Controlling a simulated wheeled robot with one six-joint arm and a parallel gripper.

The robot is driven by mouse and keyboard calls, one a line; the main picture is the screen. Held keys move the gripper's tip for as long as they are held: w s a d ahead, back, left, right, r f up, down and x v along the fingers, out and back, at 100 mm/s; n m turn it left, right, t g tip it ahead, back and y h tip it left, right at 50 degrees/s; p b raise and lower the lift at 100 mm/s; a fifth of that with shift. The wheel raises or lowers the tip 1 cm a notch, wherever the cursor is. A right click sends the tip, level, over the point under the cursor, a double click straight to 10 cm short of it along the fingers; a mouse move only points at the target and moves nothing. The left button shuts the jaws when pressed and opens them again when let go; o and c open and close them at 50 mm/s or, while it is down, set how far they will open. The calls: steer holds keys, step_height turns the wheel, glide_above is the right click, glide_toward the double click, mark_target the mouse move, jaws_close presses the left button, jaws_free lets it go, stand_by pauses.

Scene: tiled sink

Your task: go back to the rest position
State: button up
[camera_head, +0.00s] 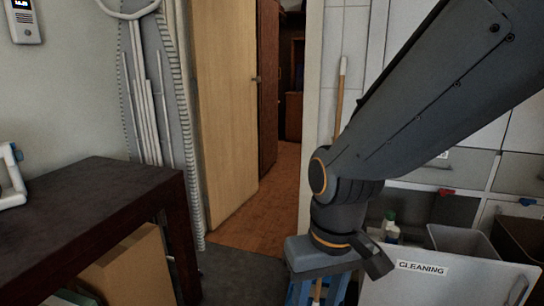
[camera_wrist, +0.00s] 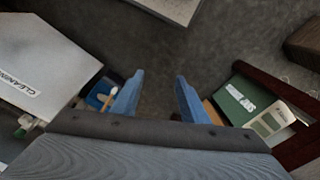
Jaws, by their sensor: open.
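My arm reaches down from the upper right in the head view. My gripper (camera_head: 318,290) points down at the bottom of that view, left of the white drawer front labelled CLEANING. In the wrist view my gripper (camera_wrist: 160,78) shows two blue fingers spread apart. Nothing is between them but the dark grey floor (camera_wrist: 165,55). The lower ends of the fingers are cut off in the head view.
The open CLEANING drawer (camera_head: 425,284) is close on the right, with a bottle (camera_head: 390,228) behind its front. A dark table (camera_head: 95,205) stands left, above a cardboard box (camera_head: 130,270). A wooden door (camera_head: 225,100) stands by an open doorway. Grey floor lies between.

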steer(key=s+d+r+m+p, duration=0.2)
steer(key=d+r+p, duration=0.9)
steer(key=p, duration=0.7)
step_height(320, 180, up, 4)
steer(key=shift+s+d+f+m+h, duration=0.2)
steer(key=shift+d+m+h, duration=0.2)
steer(key=shift+m, duration=0.2)
stand_by(0.4)
